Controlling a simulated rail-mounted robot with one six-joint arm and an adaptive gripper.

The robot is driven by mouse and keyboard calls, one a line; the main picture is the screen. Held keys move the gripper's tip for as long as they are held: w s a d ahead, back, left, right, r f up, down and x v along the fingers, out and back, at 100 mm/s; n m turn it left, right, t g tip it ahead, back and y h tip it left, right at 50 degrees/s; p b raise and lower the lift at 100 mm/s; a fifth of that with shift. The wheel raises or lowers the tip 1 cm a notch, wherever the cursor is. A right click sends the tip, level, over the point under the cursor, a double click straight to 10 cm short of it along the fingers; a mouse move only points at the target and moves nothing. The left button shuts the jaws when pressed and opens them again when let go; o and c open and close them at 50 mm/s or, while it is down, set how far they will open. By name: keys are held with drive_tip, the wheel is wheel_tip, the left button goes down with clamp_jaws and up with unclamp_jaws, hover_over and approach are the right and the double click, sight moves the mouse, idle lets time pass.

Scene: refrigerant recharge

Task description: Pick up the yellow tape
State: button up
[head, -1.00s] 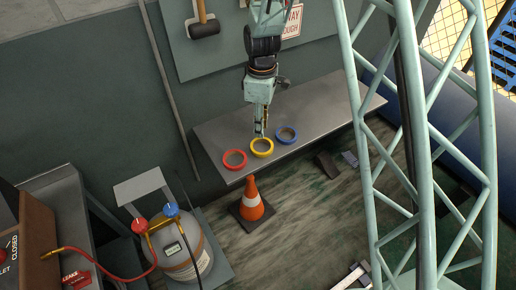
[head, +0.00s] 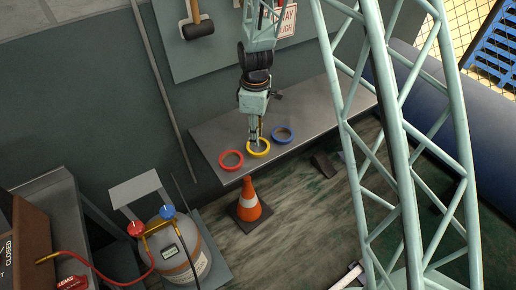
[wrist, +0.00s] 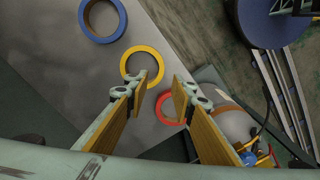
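The yellow tape (head: 258,155) is a ring lying flat on the grey bench, between the red and blue rings. It also shows in the wrist view (wrist: 143,48), just beyond my fingers and slightly left of the gap between them. My gripper (head: 256,145) is over the yellow tape in the head view. In the wrist view, my gripper (wrist: 157,88) is open, its two fingers well apart with nothing between them. The exact height of the fingertips above the tape cannot be told.
The red tape (head: 231,168) lies left of the yellow one, and the blue tape (head: 283,142) lies right. The grey bench (head: 325,110) is clear to the right. An orange cone (head: 248,205) stands on the floor before the bench. A mallet (head: 199,30) hangs on the wall board.

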hover_over(256, 154)
drive_tip(key=shift+w+f, duration=0.2)
drive_tip(key=shift+f, duration=2)
drive_tip(key=shift+s+f+b, duration=0.1)
drive_tip(key=shift+f+b, duration=0.55)
drive_tip(key=shift+f, duration=1.95)
clamp_jaws()
